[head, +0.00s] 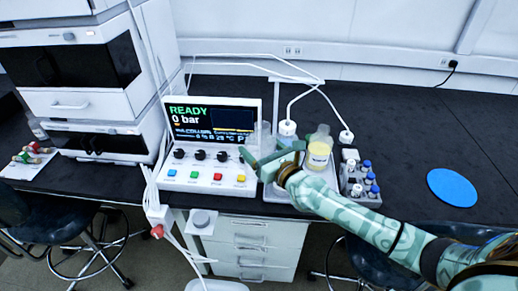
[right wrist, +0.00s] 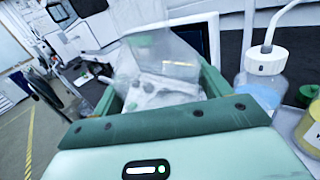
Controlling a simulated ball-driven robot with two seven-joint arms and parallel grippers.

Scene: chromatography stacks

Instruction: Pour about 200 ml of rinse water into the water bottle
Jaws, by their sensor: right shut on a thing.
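My right gripper (head: 268,158) is shut on a clear, see-through vessel (head: 262,136) beside the right edge of the control panel. In the right wrist view the clear vessel (right wrist: 155,60) stands between the green fingers; its fill level cannot be made out. A bottle with a white cap and tube (right wrist: 263,80), holding pale blue liquid, stands right of the gripper; in the head view its white cap (head: 287,128) shows just behind the gripper. No label names it as the water bottle. My left gripper is not in view.
Another white tube cap (head: 346,137) is behind. The control panel (head: 212,145) reads READY, 0 bar. A blue disc (head: 452,187) lies on open bench at right.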

